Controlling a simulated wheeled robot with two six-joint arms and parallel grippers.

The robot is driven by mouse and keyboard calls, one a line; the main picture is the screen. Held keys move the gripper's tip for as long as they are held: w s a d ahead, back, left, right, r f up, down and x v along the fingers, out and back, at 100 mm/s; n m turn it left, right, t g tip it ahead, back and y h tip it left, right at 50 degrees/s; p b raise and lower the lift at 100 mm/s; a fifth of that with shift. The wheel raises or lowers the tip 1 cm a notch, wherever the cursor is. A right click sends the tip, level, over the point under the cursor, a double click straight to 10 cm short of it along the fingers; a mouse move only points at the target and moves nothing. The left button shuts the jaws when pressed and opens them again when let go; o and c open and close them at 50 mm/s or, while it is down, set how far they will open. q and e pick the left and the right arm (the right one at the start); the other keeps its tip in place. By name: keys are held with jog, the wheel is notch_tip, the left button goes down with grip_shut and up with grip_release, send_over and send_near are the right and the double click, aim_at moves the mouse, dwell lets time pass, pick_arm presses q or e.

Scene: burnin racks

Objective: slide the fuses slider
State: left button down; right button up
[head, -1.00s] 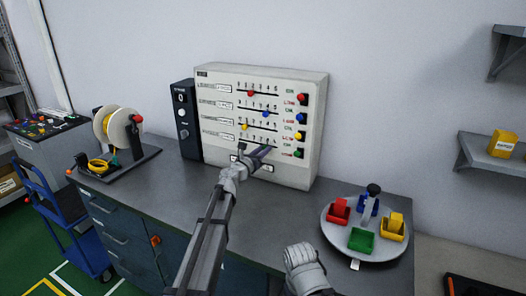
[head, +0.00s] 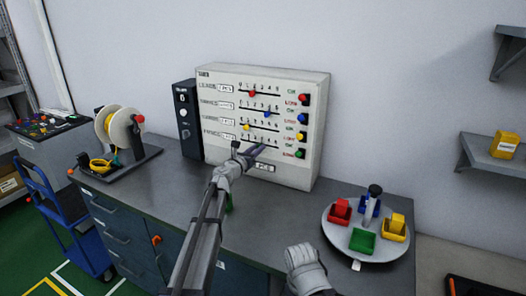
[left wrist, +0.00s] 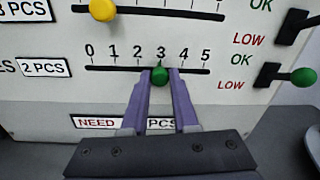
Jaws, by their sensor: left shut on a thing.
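The white panel (head: 317,125) stands on the bench with several slider rows. The fuses slider is the lowest row; its green knob (left wrist: 160,76) sits at about the 3 mark of a 0 to 5 scale in the left wrist view. A label beside the row reads 2 PCS (left wrist: 45,68). My left gripper (head: 260,148) reaches the panel from the front, its two purple fingers (left wrist: 161,85) shut on the green knob from both sides. In the head view the knob is hidden by the gripper. My right arm shows low in the head view, its fingers not discernible.
Red (head: 252,93), blue (head: 266,113) and yellow (head: 246,127) knobs sit on the rows above. Coloured toggles line the panel's right side. A black counter box (head: 185,120) and wire spool (head: 117,127) stand left; a round tray (head: 340,240) with coloured bins stands right.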

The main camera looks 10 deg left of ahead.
pick_arm(q)
jog(key=shift+d, duration=0.1)
jog(key=c, duration=0.7)
grip_release()
jog(key=v, duration=0.8)
jog(key=shift+w, duration=0.1)
